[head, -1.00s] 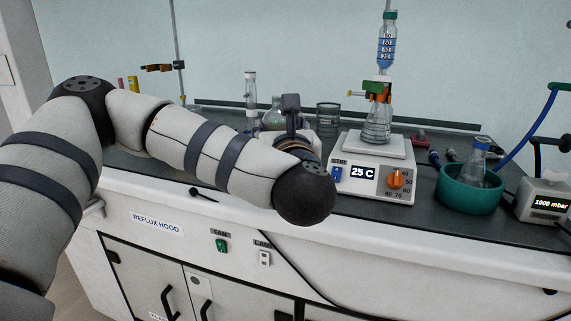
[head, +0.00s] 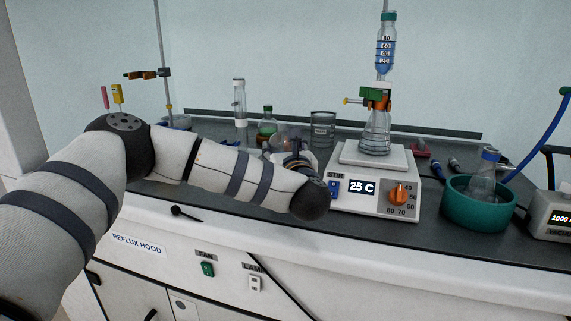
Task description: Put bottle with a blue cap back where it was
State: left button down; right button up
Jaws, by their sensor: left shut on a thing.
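My left gripper (head: 292,160) is over the bench, left of the hotplate stirrer, and mostly hidden behind my wrist. It is shut on a clear glass vessel (head: 288,134), seen only in part behind the gripper. I cannot make out its cap, so I cannot tell if it is the bottle with a blue cap. A flask with a blue cap (head: 484,176) stands in a teal bowl (head: 459,207) at the right. My right gripper is not in view.
The hotplate stirrer (head: 374,188) reads 25 C and carries a clamped flask (head: 376,133). Behind my gripper stand a green-capped bottle (head: 266,128), a tall glass tube (head: 240,110) and a grey container (head: 322,129). A clamp stand (head: 165,85) is at the left.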

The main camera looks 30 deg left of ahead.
pick_arm(q)
jog(key=shift+w+a+f, duration=0.1)
jog(key=shift+w+f, duration=0.1)
jog(key=shift+f, duration=1.65)
jog(key=c, duration=0.7)
grip_release()
